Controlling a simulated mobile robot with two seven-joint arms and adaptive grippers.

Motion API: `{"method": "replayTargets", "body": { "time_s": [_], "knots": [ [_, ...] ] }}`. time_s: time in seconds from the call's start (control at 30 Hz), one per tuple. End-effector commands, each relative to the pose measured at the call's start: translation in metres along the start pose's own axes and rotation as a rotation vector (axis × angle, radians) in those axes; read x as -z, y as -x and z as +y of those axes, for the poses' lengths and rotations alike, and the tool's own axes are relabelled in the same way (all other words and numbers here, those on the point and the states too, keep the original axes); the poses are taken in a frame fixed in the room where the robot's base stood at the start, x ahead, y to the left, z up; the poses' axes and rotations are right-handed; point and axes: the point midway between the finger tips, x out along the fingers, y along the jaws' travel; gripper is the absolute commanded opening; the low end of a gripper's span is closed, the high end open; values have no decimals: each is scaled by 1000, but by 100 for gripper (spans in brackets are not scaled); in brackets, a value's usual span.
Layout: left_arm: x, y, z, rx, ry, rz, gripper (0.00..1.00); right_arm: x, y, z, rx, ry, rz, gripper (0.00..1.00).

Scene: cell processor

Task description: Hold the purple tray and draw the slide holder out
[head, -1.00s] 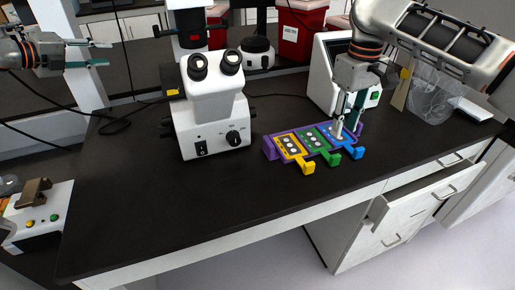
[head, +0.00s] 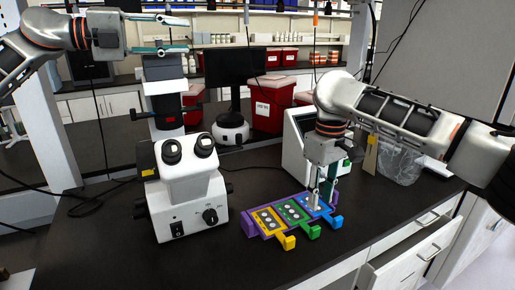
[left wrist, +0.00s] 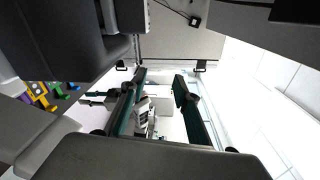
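The purple tray (head: 251,227) lies on the black bench with three slide holders side by side. The yellow holder (head: 289,242) is on the left, the green holder (head: 313,232) in the middle and the blue holder (head: 337,222) on the right. Their handles stick out at the front. My right gripper (head: 323,201) points down over the blue holder, its fingertips at the tray's far right part. The contact and grip are hidden. My left gripper (head: 165,35) is high at the upper left, open and empty, far from the tray. Its spread fingers show in the left wrist view (left wrist: 160,108).
A white microscope (head: 187,195) stands left of the tray. A white device (head: 305,150) stands behind the tray, and a clear bag (head: 398,165) is behind my right arm. The bench front before the tray is clear. An open drawer (head: 405,262) juts out below.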

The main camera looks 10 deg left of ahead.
Motion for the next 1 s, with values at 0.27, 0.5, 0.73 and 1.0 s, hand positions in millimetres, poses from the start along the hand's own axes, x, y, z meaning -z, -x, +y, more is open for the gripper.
{"method": "replayTargets", "body": {
  "time_s": [0.27,0.5,0.73,1.0],
  "knots": [
    [89,-98,75,-262,-333,258,31,0,0,0,0,0,0,28],
    [175,-157,155,-500,-713,549,31,0,0,0,0,0,0,28],
    [249,-182,239,-758,-1211,922,31,0,0,0,0,0,0,28],
    [282,-181,296,-1055,-1815,1352,31,0,0,0,0,0,0,28]
  ]
}}
